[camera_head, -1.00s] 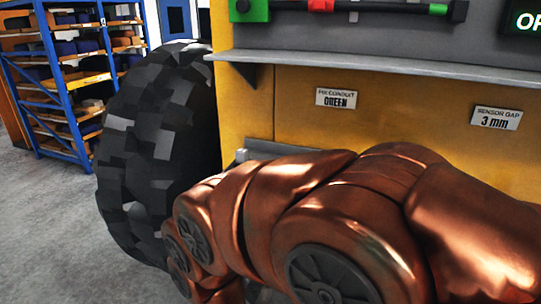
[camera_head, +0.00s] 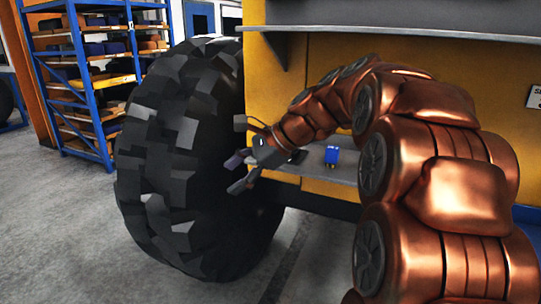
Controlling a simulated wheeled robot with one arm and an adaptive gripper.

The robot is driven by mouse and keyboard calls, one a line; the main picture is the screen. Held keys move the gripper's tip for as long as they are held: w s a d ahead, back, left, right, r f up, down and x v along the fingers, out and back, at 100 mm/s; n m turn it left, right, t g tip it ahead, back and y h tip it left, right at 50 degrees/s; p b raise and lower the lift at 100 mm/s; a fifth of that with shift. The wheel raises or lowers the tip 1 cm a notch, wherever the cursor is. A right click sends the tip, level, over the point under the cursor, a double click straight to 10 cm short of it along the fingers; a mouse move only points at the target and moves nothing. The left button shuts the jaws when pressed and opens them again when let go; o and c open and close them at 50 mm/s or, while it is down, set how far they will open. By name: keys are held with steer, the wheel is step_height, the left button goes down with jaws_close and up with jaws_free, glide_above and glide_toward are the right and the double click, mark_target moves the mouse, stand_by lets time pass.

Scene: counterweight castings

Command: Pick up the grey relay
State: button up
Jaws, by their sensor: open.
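My gripper (camera_head: 240,155) is at the end of my copper arm, in front of the big black tyre, with its fingers spread and pointing left. I see nothing held between them. I see no other thing that could be the grey relay. My arm hides part of the shelf.
The lower grey shelf (camera_head: 345,175) juts from the yellow machine (camera_head: 275,80), with an upper shelf (camera_head: 315,26) above it. The large tyre (camera_head: 185,160) stands close on the left. A blue rack (camera_head: 75,90) with several parts is further back. The floor at left is clear.

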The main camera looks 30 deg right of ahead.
steer(key=w+d+r+m+t, duration=0.1)
steer(key=d+m, duration=0.1)
steer(key=d, duration=0.2)
steer(key=w+d+r+m+t+b, duration=0.1)
steer(key=d+r+m, duration=0.1)
steer(key=d, duration=0.2)
steer(key=w+d+r+m+t, duration=0.1)
steer(key=d, duration=0.3)
steer(key=shift+d+r+m+t+b, duration=0.25)
steer(key=shift+r+m+t+b, duration=0.05)
steer(key=shift+m+t+b, duration=0.1)
steer(key=d+m, duration=0.1)
steer(key=d, duration=0.1)
steer(key=d+m, duration=0.1)
steer(key=d, duration=0.1)
steer(key=d+m+t+p, duration=0.1)
steer(key=d, duration=0.1)
steer(key=shift+s+r, duration=0.1)
steer(key=shift+r, duration=0.2)
steer(key=shift+m, duration=0.3)
steer(key=shift+w+a+f, duration=0.1)
steer(key=shift+w+f, duration=0.1)
steer(key=shift+w, duration=0.15)
steer(key=shift+p+x, duration=0.75)
steer(key=shift+x, duration=2.75)
steer(key=shift+r, duration=0.1)
jaws_close()
